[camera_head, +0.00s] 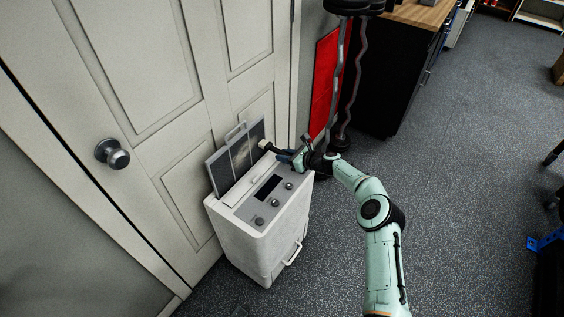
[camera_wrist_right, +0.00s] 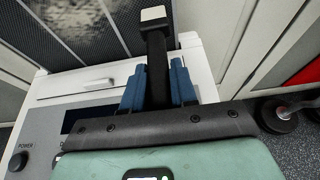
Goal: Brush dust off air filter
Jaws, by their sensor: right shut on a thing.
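The air filter (camera_head: 222,170) is a grey mesh panel with a light frame and top handle. It stands upright at the back of the white machine (camera_head: 245,240), leaning slightly toward the door. A pale dust patch (camera_head: 243,155) covers part of its mesh; the patch also shows in the right wrist view (camera_wrist_right: 72,18). My right gripper (camera_head: 288,156) is shut on a brush with a dark handle (camera_wrist_right: 157,62) and pale head (camera_head: 265,145). The brush head is at the filter's right side; I cannot tell whether it touches. My left gripper is not in view.
A white panelled door (camera_head: 165,120) with a round knob (camera_head: 112,153) stands behind the machine. A dark cabinet (camera_head: 395,75) stands at the back. The grey floor (camera_head: 470,170) at the right is mostly clear.

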